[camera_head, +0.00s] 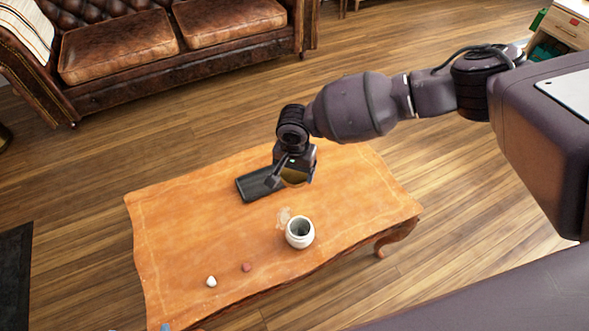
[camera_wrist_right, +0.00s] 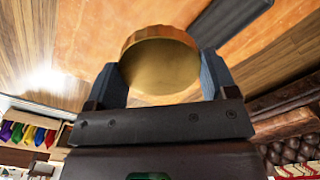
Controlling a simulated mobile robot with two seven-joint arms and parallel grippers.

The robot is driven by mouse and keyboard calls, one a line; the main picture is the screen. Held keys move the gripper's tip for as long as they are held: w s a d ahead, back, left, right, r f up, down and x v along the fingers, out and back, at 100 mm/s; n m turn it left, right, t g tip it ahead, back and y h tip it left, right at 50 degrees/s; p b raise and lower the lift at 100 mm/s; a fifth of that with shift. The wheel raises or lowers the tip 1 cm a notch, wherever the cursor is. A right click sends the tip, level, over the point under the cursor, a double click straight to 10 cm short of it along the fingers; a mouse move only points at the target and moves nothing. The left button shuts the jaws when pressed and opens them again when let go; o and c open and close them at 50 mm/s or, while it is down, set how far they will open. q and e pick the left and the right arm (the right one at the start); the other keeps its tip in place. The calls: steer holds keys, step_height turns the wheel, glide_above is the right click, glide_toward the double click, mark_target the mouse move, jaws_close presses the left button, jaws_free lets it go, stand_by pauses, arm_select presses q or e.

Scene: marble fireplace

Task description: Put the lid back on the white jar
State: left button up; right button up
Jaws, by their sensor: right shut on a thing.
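The white jar (camera_head: 300,239) stands upright and open on the wooden table (camera_head: 200,230), its dark inside showing from above. My right gripper (camera_head: 284,179) is above the table, beyond the jar in the head view. It is shut on the round golden-brown lid (camera_head: 296,177). In the right wrist view the lid (camera_wrist_right: 160,68) sits between the two fingers (camera_wrist_right: 160,78), with its flat face toward the camera. The lid is apart from the jar.
A dark flat object (camera_head: 254,186) lies on the table near the gripper. A small white stone-like piece (camera_head: 211,281) and a small reddish one (camera_head: 246,267) lie left of the jar. A brown leather sofa (camera_head: 130,45) stands behind. The table's left part is clear.

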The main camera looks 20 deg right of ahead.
steer(key=s+d+r+n, duration=0.3)
steer(key=s+r, duration=0.3)
steer(key=r, duration=0.3)
steer(key=s+d+r+n, duration=0.3)
steer(key=s+d+r, duration=0.2)
steer(key=r, duration=0.4)
steer(key=shift+s+r+n, duration=0.35)
steer(key=shift+s+n, duration=0.05)
steer(key=shift+s, duration=0.3)
steer(key=shift+d, duration=0.1)
